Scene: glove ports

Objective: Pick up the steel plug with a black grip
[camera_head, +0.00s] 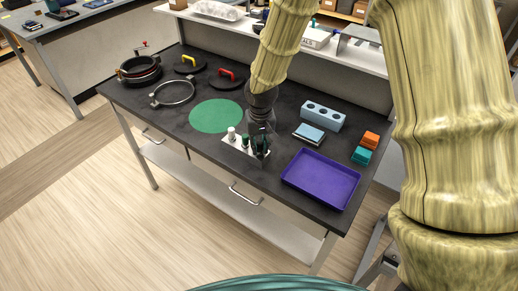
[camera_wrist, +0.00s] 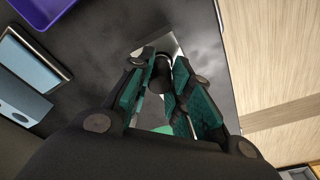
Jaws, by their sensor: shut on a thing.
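The plug's black grip (camera_wrist: 162,66) shows as a dark round knob between my fingertips in the wrist view. Its steel part is hidden below the grip. My gripper (camera_head: 261,148), with green finger pads, points down at the right end of a pale plug plate (camera_head: 229,145). My gripper (camera_wrist: 165,84) is shut on the black grip. I cannot tell whether the plug is still seated in the plate.
A purple tray (camera_head: 321,180) lies to the right. A green round mat (camera_head: 215,116) lies left. Rings and lids are at the far left.

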